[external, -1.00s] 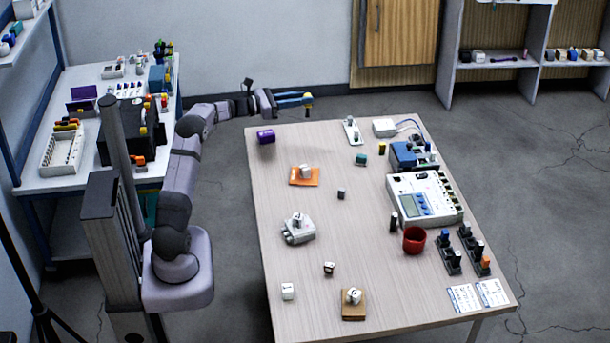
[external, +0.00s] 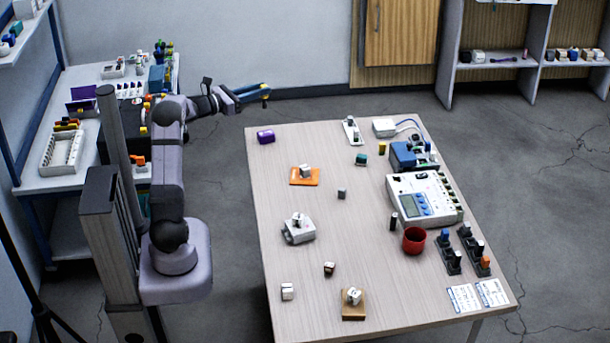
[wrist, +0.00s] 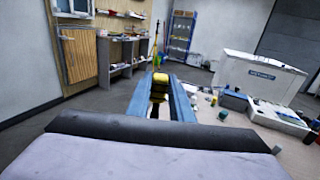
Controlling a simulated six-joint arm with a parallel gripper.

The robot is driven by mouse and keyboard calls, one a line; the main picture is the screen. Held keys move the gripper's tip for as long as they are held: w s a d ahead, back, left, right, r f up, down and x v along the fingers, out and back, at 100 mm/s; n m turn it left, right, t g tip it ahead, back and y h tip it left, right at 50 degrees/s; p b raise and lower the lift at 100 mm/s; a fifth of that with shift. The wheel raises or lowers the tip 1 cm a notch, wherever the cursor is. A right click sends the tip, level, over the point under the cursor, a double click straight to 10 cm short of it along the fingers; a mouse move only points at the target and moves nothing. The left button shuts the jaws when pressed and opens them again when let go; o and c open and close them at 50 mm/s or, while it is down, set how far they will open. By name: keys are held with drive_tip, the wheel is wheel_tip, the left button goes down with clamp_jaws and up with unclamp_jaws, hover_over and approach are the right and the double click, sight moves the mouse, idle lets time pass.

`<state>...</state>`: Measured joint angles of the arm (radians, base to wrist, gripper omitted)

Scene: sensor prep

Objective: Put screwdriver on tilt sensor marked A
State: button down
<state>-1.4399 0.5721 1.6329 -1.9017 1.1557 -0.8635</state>
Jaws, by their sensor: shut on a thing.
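Small pale blocks that may be tilt sensors sit on an orange pad (external: 304,170), a grey-white housing (external: 298,220) and a brown plate (external: 353,297). Their marks are too small to read, so I cannot tell which is A.
The table (external: 375,270) has a purple cylinder (external: 265,137), a red cup (external: 414,240), a white meter (external: 425,200) and small loose blocks (external: 287,291). Its left and centre have bare stretches. A cluttered side bench (external: 50,178) stands left, behind my arm.

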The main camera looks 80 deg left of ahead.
drive_tip(key=shift+f, duration=4.9)
drive_tip(key=shift+f, duration=0.15)
drive_tip(key=c, duration=1.6)
unclamp_jaws()
drive_tip(key=shift+r, duration=0.25)
drive_tip(key=shift+s+f, duration=0.15)
drive_tip(key=shift+s, duration=0.2)
drive_tip(key=b+v, duration=0.1)
drive_tip(key=v, duration=1)
drive_tip(key=shift+s+d, duration=0.15)
